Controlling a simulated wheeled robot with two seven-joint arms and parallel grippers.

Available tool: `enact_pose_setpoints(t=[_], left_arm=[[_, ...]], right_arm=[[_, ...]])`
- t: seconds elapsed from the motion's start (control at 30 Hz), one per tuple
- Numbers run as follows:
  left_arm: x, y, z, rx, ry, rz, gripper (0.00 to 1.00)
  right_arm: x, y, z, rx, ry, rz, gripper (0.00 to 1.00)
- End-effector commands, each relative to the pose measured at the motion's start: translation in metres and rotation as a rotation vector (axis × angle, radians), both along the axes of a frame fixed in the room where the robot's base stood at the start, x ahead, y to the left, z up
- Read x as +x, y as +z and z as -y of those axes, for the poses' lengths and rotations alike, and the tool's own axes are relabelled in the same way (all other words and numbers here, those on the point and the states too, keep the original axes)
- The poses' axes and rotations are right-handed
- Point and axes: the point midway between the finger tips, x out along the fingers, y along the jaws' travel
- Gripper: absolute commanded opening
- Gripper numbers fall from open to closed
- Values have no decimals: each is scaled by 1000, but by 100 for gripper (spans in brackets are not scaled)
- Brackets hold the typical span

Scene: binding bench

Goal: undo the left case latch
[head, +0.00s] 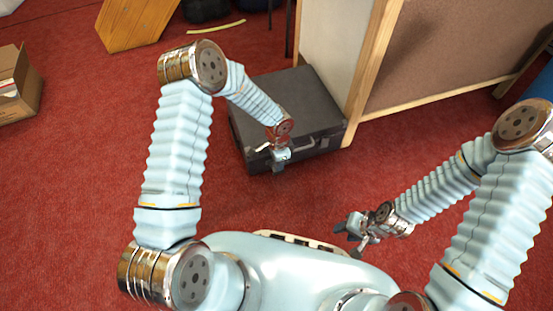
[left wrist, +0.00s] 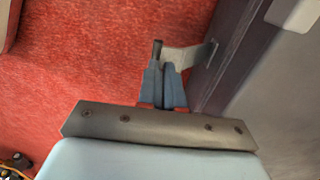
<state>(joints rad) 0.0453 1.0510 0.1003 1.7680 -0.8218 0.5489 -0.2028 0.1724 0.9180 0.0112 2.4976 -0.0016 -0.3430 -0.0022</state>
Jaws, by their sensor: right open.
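The dark grey case (head: 300,95) lies flat on the red carpet. My left gripper (head: 278,165) is at its front side, towards the left end. In the left wrist view the left latch (left wrist: 186,60) is a pale metal strip standing out from the case's dark side, with a bent end at the fingertips. My left gripper (left wrist: 165,72) has its fingers close together on that bent end; the fingers hide part of it. My right gripper (head: 354,232) is open and empty, well away from the case, low on the right.
A wood-edged panel (head: 440,55) stands right behind the case, close to its right side. A cardboard box (head: 15,85) is at the far left, and a wooden piece (head: 135,25) is at the back. The carpet in front of the case is clear.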

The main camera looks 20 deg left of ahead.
Motion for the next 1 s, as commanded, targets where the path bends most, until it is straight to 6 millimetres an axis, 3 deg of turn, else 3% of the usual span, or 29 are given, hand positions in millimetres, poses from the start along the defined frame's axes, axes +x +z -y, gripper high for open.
enact_pose_setpoints(t=[0.03,0.1,0.47,1.0], left_arm=[[0,2,-1,1,2,-1,14],[0,2,-1,2,2,0,23],[2,7,-2,1,2,2,23],[9,122,-7,2,2,2,23]], right_arm=[[0,2,0,0,0,1,43],[0,2,0,0,0,1,43],[0,4,0,0,-1,2,43],[1,24,2,-6,-4,6,43]])
